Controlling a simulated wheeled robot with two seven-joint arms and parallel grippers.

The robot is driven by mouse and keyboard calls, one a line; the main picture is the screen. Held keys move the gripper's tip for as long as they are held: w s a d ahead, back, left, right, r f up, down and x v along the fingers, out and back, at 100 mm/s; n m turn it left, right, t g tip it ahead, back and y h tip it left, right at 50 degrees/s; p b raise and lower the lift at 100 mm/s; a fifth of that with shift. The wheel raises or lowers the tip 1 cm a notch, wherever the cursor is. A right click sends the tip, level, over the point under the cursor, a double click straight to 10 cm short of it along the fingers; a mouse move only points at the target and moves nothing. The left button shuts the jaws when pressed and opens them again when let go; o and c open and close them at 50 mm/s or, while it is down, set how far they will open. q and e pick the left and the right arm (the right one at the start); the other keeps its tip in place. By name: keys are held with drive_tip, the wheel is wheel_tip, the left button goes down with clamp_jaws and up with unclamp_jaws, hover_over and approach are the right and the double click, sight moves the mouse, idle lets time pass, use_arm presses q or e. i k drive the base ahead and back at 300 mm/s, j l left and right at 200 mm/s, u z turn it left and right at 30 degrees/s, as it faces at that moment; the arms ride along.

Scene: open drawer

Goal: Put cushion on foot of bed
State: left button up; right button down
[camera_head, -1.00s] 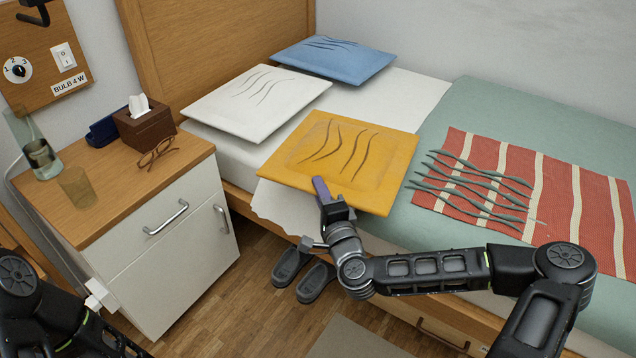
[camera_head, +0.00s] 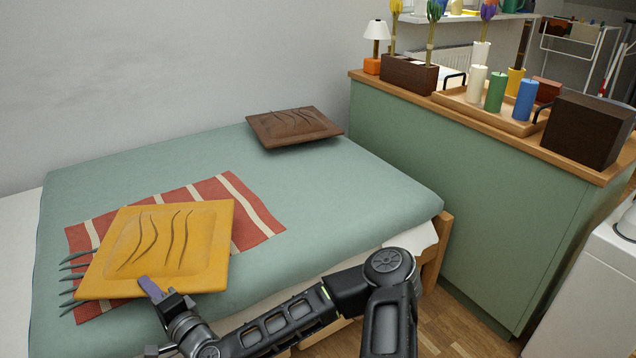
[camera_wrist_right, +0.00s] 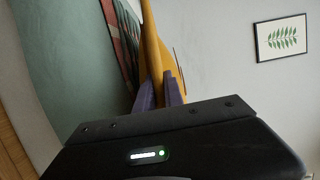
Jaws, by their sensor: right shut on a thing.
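A yellow cushion (camera_head: 165,245) with dark wavy lines is in front at the left of the head view, over the striped red blanket. My right gripper (camera_head: 152,287) is shut on its near edge. In the right wrist view the cushion (camera_wrist_right: 158,50) stands edge-on between the purple fingers (camera_wrist_right: 160,92). A brown cushion (camera_head: 293,126) lies on the green cover of the bed (camera_head: 330,205), at the far end near the wall. I cannot tell the exact gap between the yellow cushion and the bed. My left gripper is out of view.
The red and cream striped blanket (camera_head: 250,215) lies on the bed, partly hidden by the cushion. The green cover right of it is clear. A green cabinet (camera_head: 460,205) stands beyond the bed's end, with candles on a tray (camera_head: 470,104) and a dark box (camera_head: 587,130).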

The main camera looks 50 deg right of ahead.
sight(355, 185)
drive_tip(key=z, duration=1.3)
drive_tip(key=i+l, duration=0.15)
drive_tip(key=l, duration=0.25)
drive_tip(key=i+l, duration=0.2)
drive_tip(key=l, duration=0.2)
drive_tip(key=i+l, duration=0.1)
drive_tip(key=i, duration=0.4)
